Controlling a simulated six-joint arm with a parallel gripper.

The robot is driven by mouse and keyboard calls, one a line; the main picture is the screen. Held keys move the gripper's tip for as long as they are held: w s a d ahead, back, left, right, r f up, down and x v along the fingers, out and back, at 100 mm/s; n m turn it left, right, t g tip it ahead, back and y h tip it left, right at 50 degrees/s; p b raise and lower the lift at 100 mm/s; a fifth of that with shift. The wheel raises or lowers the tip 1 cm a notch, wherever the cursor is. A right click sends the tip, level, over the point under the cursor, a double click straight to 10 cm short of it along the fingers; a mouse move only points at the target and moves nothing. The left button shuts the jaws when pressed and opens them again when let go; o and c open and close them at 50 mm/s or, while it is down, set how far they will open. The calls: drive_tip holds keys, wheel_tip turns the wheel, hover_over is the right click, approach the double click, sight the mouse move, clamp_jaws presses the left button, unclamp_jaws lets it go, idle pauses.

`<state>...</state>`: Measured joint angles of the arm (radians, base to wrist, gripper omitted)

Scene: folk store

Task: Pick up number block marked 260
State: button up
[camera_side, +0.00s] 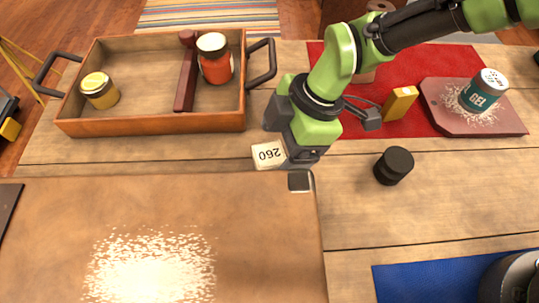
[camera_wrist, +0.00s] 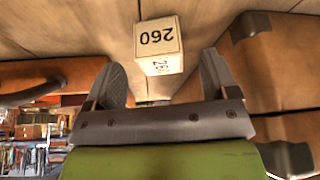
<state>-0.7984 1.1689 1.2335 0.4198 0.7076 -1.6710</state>
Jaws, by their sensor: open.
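In the wrist view the block (camera_wrist: 158,45) shows 260 on two faces, upside down on the larger one. My gripper (camera_side: 291,158) is low beside the block, at its right in the side view. In the wrist view my gripper (camera_wrist: 162,62) is open, with one finger to each side of the block and the block near the fingertips. The side view hides part of the fingers, and I cannot tell whether they touch the block.
The wooden tray (camera_side: 150,126) holds two jars and a dark red bar. A black cylinder (camera_side: 393,166) stands to the right.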

sight(276, 153)
drive_tip(key=shift+x, duration=1.9)
drive_tip(key=shift+a, duration=0.1)
drive_tip(key=c, duration=1)
drive_tip(key=shift+r, duration=0.1)
